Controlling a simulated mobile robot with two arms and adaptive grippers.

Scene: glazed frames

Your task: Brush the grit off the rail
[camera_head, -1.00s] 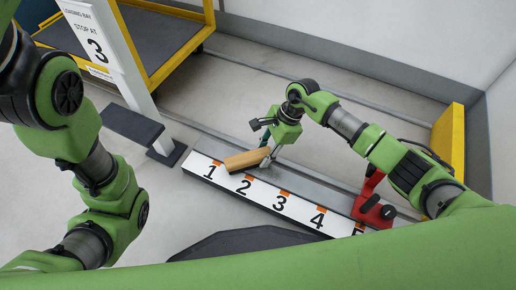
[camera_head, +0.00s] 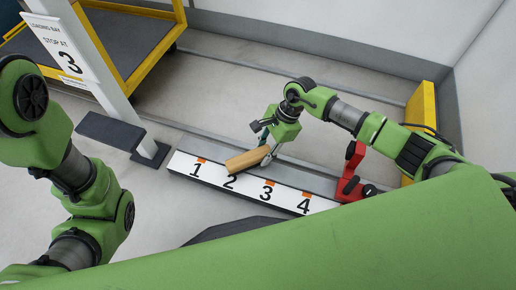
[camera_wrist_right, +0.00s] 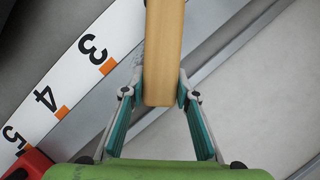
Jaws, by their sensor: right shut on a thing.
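My right gripper (camera_head: 267,156) is shut on the wooden brush (camera_head: 247,160), above the rail near number 2. In the right wrist view the wooden block of the brush (camera_wrist_right: 163,50) sits between the two fingers (camera_wrist_right: 160,92); its bristles are hidden. Small dark specks, perhaps grit (camera_wrist_right: 136,55), show beside the brush in the right wrist view. My left arm shows at the left, its gripper out of view.
A red block-like stop (camera_head: 349,187) stands at the rail beyond number 4, with a yellow block (camera_head: 419,118) farther right. A post with a "stop at 3" sign (camera_head: 62,50) and a yellow-framed cart (camera_head: 130,70) stand at the left. The floor behind the rail is clear.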

